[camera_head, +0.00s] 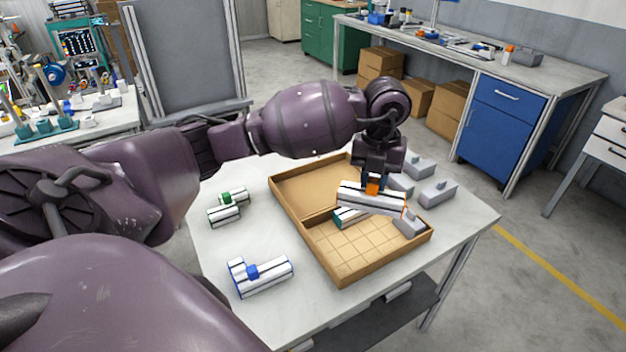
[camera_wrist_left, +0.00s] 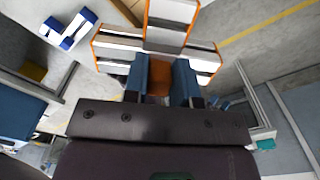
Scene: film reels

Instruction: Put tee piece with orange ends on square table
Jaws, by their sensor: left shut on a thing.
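The white tee piece with orange ends (camera_head: 360,197) is held in my left gripper (camera_head: 373,186), above the wooden tray (camera_head: 351,277). In the wrist view the tee piece (camera_wrist_left: 165,12) lies across the blue fingertips of my left gripper (camera_wrist_left: 160,82), which are shut on its orange middle. In the head view the piece hides part of the tray, and I cannot tell the exact gap below it. The square table (camera_head: 222,262) carries the tray. My right gripper is not in view.
A teal-ended piece (camera_head: 346,217) is in the tray under the held piece. Several grey parts (camera_head: 437,193) stand at the right. The table's left side has bare room.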

